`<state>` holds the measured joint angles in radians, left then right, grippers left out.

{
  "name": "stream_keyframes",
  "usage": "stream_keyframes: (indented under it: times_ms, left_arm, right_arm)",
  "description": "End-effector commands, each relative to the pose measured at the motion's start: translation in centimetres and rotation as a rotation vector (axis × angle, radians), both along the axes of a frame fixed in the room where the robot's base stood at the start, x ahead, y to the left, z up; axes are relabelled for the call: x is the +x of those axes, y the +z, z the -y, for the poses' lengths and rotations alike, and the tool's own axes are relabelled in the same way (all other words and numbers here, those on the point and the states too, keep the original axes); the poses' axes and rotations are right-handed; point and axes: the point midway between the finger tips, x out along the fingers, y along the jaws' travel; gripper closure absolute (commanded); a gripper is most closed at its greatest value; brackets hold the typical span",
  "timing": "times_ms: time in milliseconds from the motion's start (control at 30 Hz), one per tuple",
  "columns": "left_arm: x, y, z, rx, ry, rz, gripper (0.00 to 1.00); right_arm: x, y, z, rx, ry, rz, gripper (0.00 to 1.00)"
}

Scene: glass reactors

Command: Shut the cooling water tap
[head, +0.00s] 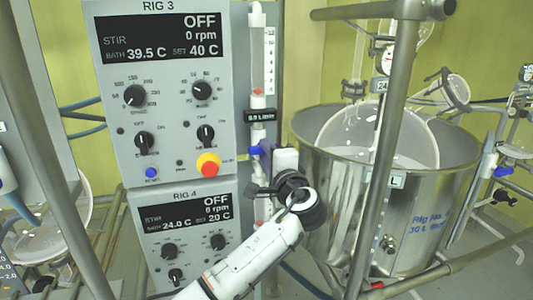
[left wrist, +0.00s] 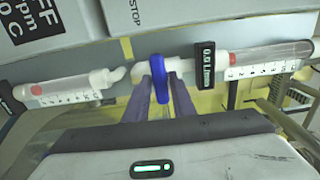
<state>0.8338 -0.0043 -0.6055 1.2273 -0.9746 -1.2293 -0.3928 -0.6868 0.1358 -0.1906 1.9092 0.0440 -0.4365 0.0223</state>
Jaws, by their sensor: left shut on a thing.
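The cooling water tap has a blue handle (left wrist: 161,84) on a white pipe fitting, in line with a clear flow tube. In the left wrist view the two fingers of my left gripper (left wrist: 158,95) stand on either side of the handle and are shut on it. In the head view the blue handle (head: 254,151) shows just below the black flow label, partly hidden by my gripper (head: 266,152). The black flow label (left wrist: 201,82) appears to read 0.0 L/min. My right gripper is in neither view.
The Rig 3 control box (head: 165,100) stands just left of the tap, with the Rig 4 box (head: 185,235) lower down. A steel vessel (head: 345,215) with glassware stands close on the right. A metal post (head: 385,150) rises in front of it.

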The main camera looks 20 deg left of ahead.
Motion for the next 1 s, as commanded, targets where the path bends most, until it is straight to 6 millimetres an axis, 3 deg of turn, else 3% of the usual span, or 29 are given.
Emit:
stream_keyframes:
  times_ms: [300, 333, 400, 767, 1000]
  left_arm:
    - [0.0, 0.0, 0.2, 0.003, -0.003, -0.002, 1.0]
    - [0.0, 0.0, 0.2, 0.002, -0.003, -0.002, 0.72]
    - [0.0, 0.0, 0.1, 0.002, -0.003, -0.002, 0.64]
    - [-0.5, -0.1, 0.5, 0.0, -0.004, 0.0, 0.64]
    - [-4.0, -0.3, 2.9, -0.002, -0.006, 0.0, 0.64]
  right_arm:
    - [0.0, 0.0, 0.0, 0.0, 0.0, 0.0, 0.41]
    - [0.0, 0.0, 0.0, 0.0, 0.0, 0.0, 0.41]
    - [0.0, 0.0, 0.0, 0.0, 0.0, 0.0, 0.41]
    - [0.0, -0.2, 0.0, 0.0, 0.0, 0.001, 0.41]
    - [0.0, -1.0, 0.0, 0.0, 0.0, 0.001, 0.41]
